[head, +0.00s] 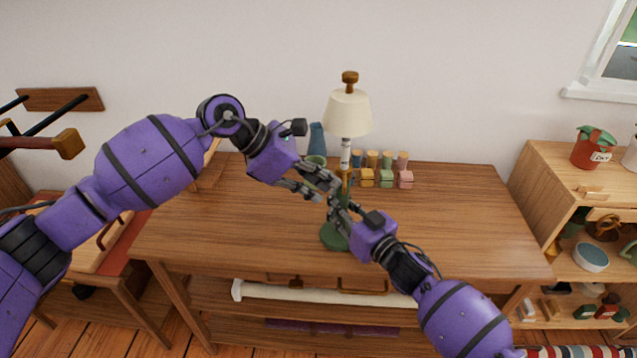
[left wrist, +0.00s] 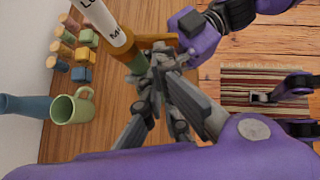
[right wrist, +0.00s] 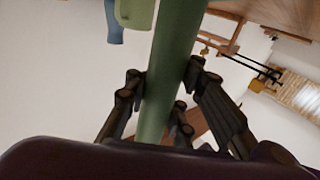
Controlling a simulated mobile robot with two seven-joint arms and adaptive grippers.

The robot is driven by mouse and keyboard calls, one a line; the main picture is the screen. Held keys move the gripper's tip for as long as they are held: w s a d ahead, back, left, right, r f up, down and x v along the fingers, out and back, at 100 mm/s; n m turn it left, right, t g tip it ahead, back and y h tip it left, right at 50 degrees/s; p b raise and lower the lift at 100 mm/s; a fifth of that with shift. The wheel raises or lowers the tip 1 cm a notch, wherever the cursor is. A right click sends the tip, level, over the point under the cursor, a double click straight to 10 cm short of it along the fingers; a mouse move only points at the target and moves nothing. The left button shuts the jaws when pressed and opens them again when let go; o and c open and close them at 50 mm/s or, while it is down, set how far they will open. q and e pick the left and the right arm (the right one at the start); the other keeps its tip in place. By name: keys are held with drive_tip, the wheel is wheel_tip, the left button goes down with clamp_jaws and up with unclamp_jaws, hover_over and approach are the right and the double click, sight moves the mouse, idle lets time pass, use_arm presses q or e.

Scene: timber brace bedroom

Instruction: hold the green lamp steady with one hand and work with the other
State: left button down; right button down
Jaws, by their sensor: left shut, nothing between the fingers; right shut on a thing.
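The green lamp stands upright on the wooden desk (head: 455,215). It has a green base (head: 333,238), a green post, a pale lettered section and a cream shade (head: 347,113) with a brown knob. My right gripper (head: 338,208) is shut on the green post (right wrist: 168,75), low on the lamp, with its fingers on both sides. My left gripper (head: 328,188) is shut and empty, beside the post just above my right fingers. In the left wrist view the lamp's pale lettered section (left wrist: 105,22) and brown collar show close by. The fingers partly hide the post.
Several small coloured blocks and cylinders (head: 386,178) stand behind the lamp to the right. A green mug (left wrist: 72,107) and a blue vase (head: 317,140) stand behind to the left. The desk's right side is clear. A shelf unit (head: 560,160) stands at the right.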

use_arm(q)
drive_tip(key=shift+s+d, duration=0.1)
drive_tip(key=shift+d, duration=0.05)
drive_tip(key=d+n+t+y, duration=0.1)
drive_tip(key=d+n+t, duration=0.2)
drive_tip(key=d+n, duration=0.2)
drive_tip(key=shift+d+t+y, duration=0.3)
drive_tip(key=shift+d+y, duration=0.1)
drive_tip(key=shift+d, duration=1)
drive_tip(key=shift+d, duration=0.1)
idle(0.4)
idle(1.4)
